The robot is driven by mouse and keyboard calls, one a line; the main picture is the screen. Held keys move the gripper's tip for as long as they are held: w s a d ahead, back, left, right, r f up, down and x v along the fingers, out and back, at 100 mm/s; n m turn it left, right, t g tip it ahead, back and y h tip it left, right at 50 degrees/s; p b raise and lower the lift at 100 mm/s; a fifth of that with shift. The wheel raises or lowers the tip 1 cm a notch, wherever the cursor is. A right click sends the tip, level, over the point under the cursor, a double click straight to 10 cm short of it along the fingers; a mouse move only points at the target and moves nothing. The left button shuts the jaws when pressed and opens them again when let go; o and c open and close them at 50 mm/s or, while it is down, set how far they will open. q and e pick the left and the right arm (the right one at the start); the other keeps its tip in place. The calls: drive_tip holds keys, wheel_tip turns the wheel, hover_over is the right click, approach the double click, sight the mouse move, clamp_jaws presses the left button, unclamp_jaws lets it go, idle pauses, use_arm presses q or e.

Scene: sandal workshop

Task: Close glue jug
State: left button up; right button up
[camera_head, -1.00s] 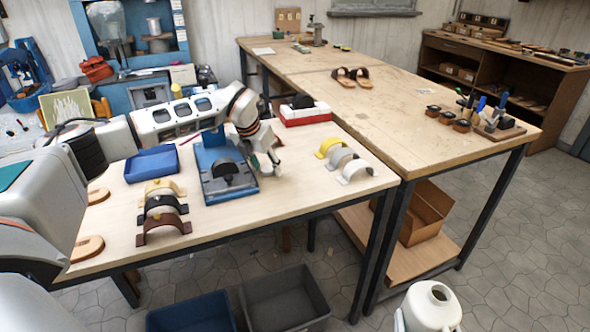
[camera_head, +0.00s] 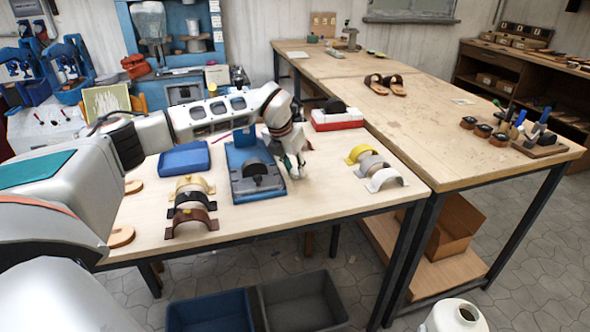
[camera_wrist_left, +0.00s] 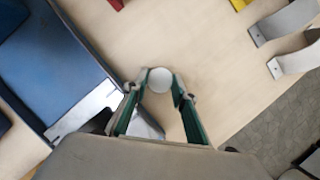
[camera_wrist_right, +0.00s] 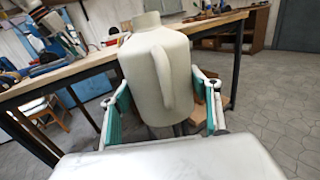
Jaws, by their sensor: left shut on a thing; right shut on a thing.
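The glue jug (camera_head: 450,321) is cream-white and sits at the bottom edge of the head view, with its round mouth (camera_head: 468,313) open. In the right wrist view the jug (camera_wrist_right: 143,75) is upright, its handle facing the camera. My right gripper (camera_wrist_right: 163,103) is shut on its body, one finger on each side. My left gripper (camera_head: 298,174) is low over the near table, right of the blue press. In the left wrist view it is shut on a small round white cap (camera_wrist_left: 160,80) between its fingertips. The cap is hard to make out in the head view.
The blue press (camera_head: 242,195) stands beside my left gripper. Yellow, grey and white straps (camera_head: 385,178) lie to its right, and a red-and-white block (camera_head: 338,124) lies behind. Grey and blue bins (camera_head: 300,300) are on the floor. The table's front right corner is bare.

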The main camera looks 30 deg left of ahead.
sight(295, 172)
use_arm(q)
wheel_tip(295, 172, up, 20)
drive_tip(key=shift+f, duration=0.2)
use_arm(e)
drive_tip(key=shift+r, duration=0.15)
idle(1.0)
idle(0.4)
drive_tip(key=o, duration=0.6)
drive_tip(key=shift+c, duration=0.2)
drive_tip(key=c, duration=0.8)
